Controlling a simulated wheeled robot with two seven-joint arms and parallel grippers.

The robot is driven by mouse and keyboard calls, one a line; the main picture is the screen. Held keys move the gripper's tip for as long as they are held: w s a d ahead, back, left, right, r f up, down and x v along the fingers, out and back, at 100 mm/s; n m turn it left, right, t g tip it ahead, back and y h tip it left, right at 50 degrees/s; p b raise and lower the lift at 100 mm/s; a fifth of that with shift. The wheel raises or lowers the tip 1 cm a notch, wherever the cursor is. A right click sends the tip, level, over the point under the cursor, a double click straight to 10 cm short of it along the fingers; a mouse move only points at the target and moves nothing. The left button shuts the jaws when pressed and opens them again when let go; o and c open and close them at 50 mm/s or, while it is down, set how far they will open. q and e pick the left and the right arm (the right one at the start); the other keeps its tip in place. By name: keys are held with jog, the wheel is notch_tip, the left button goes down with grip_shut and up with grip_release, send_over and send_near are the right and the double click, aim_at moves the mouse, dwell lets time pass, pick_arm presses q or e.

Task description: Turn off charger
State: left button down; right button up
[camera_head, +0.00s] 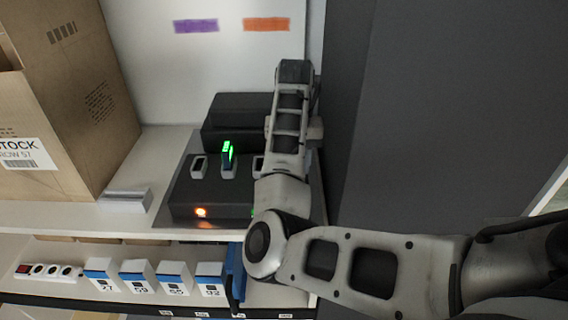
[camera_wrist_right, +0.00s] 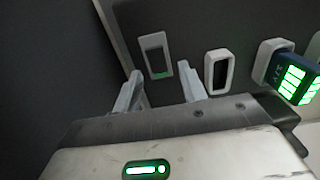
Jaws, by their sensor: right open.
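The black charger (camera_head: 212,207) sits on the shelf. A battery with a green-lit display (camera_head: 228,154) stands in one slot, and it also shows in the right wrist view (camera_wrist_right: 292,78). An orange lamp (camera_head: 201,212) glows on the charger's front. In the right wrist view, a pale-framed rocker switch (camera_wrist_right: 156,54) shows a green light at its lower end, beside an empty slot (camera_wrist_right: 217,71). My right gripper (camera_wrist_right: 162,90) is open and empty, with its fingertips pointing towards the switch, apparently short of it. In the head view my right arm hides the switch and fingers. My left gripper is out of view.
A cardboard carton (camera_head: 75,95) stands at the left, with a small grey block (camera_head: 127,198) beside it. The lower shelf holds a power strip (camera_head: 47,270) and several numbered blue-and-white boxes (camera_head: 139,277). A dark panel (camera_head: 440,110) stands close on the right.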

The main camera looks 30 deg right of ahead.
jog(key=shift+f, duration=0.3)
grip_shut()
jog(key=shift+s+a+r+t+h, duration=0.1)
jog(key=shift+s+t+h, duration=0.1)
jog(key=shift+t+h, duration=0.35)
jog(key=shift+s+a+t+h, duration=0.1)
jog(key=shift+s+t+h, duration=0.15)
jog(key=shift+t, duration=0.5)
jog(key=shift+w, duration=0.1)
grip_release()
